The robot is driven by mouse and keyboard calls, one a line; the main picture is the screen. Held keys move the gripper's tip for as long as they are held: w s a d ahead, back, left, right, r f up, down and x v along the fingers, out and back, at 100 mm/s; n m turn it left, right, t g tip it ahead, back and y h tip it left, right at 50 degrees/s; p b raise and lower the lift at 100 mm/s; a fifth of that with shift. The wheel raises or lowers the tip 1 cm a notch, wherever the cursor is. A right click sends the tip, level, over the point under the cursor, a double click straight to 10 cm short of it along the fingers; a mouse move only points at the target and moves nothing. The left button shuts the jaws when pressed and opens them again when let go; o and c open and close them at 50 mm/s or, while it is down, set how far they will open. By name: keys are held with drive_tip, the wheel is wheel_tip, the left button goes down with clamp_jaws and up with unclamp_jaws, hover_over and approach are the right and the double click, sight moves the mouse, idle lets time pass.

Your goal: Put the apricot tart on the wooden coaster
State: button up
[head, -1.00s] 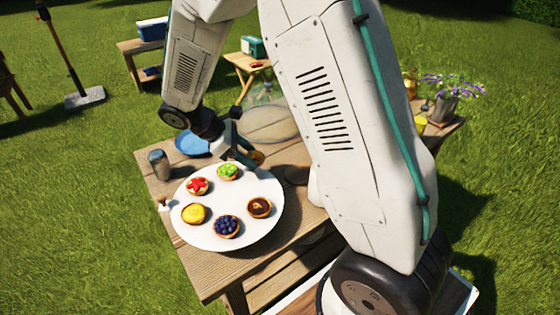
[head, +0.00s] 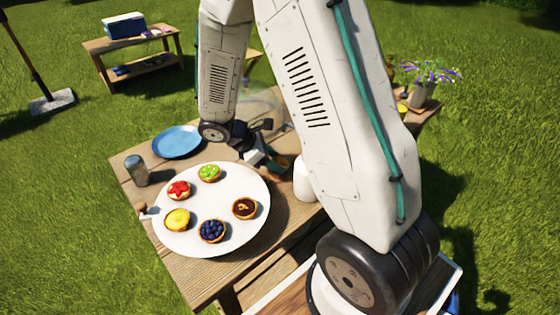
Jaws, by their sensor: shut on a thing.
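My gripper (head: 269,163) is in the head view, low over the table just right of the white plate's (head: 233,238) upper edge. It is shut on the apricot tart (head: 284,163), of which only a small orange-brown part shows beside the fingers. I cannot tell how high the tart is above the table. The wooden coaster, a dark round in the earlier view, is hidden or not distinct now, around where the gripper and tart are.
The white plate holds several other tarts, among them a blueberry tart (head: 212,231) and a chocolate tart (head: 245,208). A blue plate (head: 176,142) and a grey shaker (head: 136,170) stand at the left. A white cylinder (head: 304,182) stands right of the gripper, partly behind my arm.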

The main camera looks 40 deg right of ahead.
drive_tip(key=shift+x, duration=0.95)
drive_tip(key=shift+d, duration=0.1)
drive_tip(key=o, duration=1)
drive_tip(key=shift+o, duration=0.2)
drive_tip(key=v, duration=1.2)
drive_tip(key=s+a+r+m+t+y, duration=0.2)
drive_tip(key=s+r+m, duration=0.4)
drive_tip(key=s, duration=0.5)
drive_tip(key=s+a+r+m+t+y, duration=0.3)
drive_tip(key=s+r+m+y, duration=0.2)
drive_tip(key=s+r, duration=0.6)
drive_tip(key=shift+s+a+m, duration=0.3)
drive_tip(key=shift+m, duration=0.6)
